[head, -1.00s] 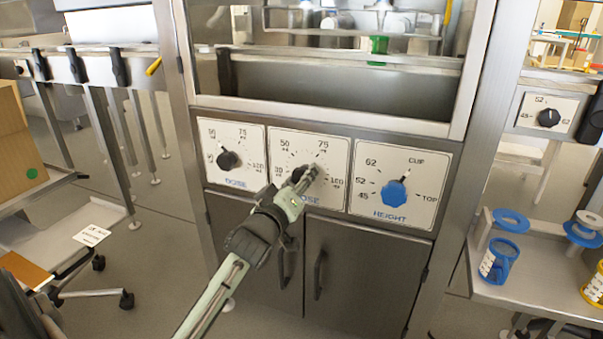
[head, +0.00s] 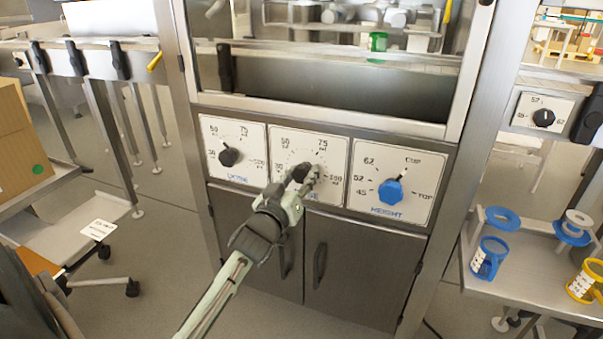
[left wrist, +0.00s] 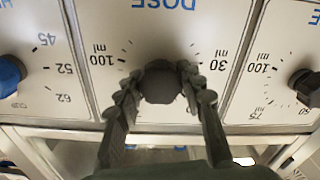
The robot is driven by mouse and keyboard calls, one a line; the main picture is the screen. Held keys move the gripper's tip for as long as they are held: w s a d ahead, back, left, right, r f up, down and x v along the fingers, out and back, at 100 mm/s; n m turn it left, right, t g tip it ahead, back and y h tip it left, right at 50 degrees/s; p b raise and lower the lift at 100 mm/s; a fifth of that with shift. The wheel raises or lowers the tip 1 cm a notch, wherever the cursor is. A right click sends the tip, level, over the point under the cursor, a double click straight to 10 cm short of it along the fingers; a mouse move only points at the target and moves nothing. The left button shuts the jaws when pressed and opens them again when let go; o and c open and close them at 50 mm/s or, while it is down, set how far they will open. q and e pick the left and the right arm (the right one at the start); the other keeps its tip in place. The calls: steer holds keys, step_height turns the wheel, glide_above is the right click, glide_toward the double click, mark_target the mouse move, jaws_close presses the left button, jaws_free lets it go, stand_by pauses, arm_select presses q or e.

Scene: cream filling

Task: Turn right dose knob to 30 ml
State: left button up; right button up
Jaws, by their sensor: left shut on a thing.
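The right dose knob (head: 298,173) is a dark knob on the middle white dial panel (head: 283,140), marked 30, 50, 75 and 100 ml. My left gripper (head: 307,176) reaches it from below and partly hides it and the scale. In the left wrist view, which is upside down, the knob (left wrist: 161,86) sits between the two fingers of my left gripper (left wrist: 161,72), which are shut on its sides. The 100 mark is left of it and the 30 mark right. I cannot tell where its pointer stands. My right gripper is not in view.
The left dose knob (head: 229,157) is on the panel to the left, and the blue height knob (head: 391,191) is on the panel to the right. Cabinet doors with handles (head: 320,265) lie below. A steel side table (head: 535,285) with blue and yellow containers stands at right.

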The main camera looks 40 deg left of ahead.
arm_select(q)
steer(key=o, duration=1.2)
steer(key=shift+c, duration=0.2)
steer(key=v, duration=1.2)
steer(key=shift+f, duration=0.1)
